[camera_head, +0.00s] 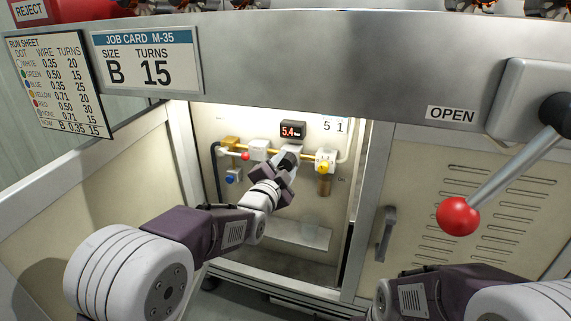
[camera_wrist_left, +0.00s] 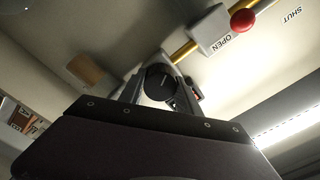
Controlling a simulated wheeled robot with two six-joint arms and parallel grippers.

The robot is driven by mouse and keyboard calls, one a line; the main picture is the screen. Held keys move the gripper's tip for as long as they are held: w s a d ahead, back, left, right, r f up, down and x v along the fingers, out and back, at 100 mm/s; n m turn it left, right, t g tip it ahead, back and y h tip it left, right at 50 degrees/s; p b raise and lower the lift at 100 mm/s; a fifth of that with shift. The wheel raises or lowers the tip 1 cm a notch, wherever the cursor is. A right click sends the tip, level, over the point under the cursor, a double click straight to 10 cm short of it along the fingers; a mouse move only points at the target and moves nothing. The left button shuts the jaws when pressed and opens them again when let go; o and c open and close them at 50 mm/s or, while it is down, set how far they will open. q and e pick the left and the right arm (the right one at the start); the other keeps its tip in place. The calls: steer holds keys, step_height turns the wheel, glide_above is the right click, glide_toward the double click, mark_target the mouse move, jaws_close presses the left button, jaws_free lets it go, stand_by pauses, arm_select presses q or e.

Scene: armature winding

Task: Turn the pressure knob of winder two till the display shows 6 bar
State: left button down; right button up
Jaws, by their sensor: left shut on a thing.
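The lit pressure display (camera_head: 292,131) reads 5.4 in red inside the open cabinet. Below it, on the yellow pipe, is the regulator with a black pressure knob (camera_head: 286,160). My left gripper (camera_head: 282,165) reaches into the cabinet and is shut on the knob. In the left wrist view the round black knob (camera_wrist_left: 157,82) sits between the two fingers of my left gripper (camera_wrist_left: 158,92). The gripper partly hides the knob in the head view. My right arm shows at the lower right, with its gripper out of view.
A red-knobbed valve (camera_head: 245,156), a blue-knobbed fitting (camera_head: 233,176) and a yellow knob (camera_head: 323,167) sit near the regulator. A lever with a red ball (camera_head: 458,215) stands out at the right. The cabinet frame edges flank my left arm.

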arm_select(q)
steer(key=shift+m, duration=0.5)
steer(key=c, duration=0.9)
jaws_free()
steer(key=shift+o, duration=0.2)
steer(key=shift+s, duration=0.1)
steer(key=shift+s+a+r+p, duration=0.1)
steer(key=shift+s+a+p, duration=0.05)
steer(key=shift+s+p, duration=0.2)
steer(key=p+v, duration=0.3)
steer(key=v, duration=0.5)
steer(key=shift+s, duration=0.1)
